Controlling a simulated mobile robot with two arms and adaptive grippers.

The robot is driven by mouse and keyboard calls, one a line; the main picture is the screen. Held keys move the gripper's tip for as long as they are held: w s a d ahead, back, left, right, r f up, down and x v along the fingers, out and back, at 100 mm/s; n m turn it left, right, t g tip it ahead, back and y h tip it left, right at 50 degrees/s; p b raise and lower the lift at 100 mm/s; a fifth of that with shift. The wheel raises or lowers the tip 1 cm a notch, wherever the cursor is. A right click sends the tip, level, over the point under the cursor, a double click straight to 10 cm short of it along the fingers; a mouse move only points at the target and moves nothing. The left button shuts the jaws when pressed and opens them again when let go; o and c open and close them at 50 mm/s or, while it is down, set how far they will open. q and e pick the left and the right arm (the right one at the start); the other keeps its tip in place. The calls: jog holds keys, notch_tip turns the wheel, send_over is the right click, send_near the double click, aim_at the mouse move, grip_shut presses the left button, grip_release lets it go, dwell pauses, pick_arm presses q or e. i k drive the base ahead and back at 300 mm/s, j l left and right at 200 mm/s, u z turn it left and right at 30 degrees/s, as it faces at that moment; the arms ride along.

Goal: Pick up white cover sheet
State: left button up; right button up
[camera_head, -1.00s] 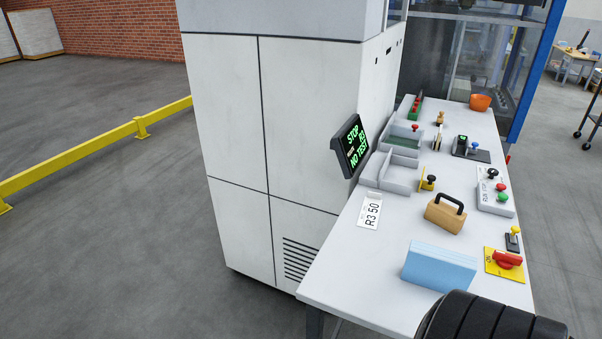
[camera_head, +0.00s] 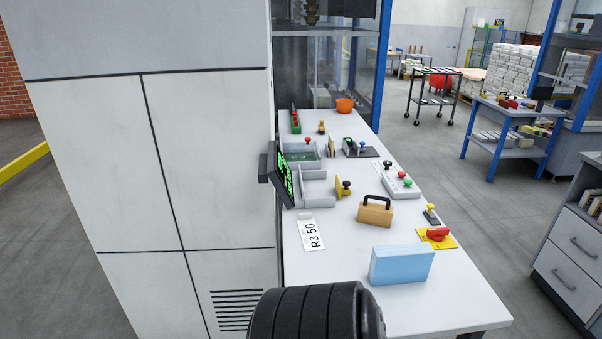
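I cannot make out a sheet that is surely the white cover sheet. A white card marked "R3 50" (camera_head: 312,233) lies on the left side of the white worktable (camera_head: 340,270). A light blue block, perhaps a stack of sheets (camera_head: 402,264), stands near the table's front. Neither gripper is in view. A black ribbed part, probably of my own arm, fills the bottom centre and hides the table's near left corner.
A tall white cabinet (camera_head: 160,160) stands against the table's left side, with a dark display (camera_head: 283,175) jutting out. A tan block with a black handle (camera_head: 375,212), a red knob on a yellow plate (camera_head: 437,235) and a button box (camera_head: 398,182) occupy the table.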

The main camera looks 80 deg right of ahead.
aim_at(311, 240)
jog(key=i+z, duration=0.25)
jog(key=z, duration=0.2)
jog(key=i+z, duration=0.2)
jog(key=z, duration=0.25)
jog(key=i+j+z, duration=0.15)
jog(key=z, duration=0.3)
jog(key=i, duration=0.05)
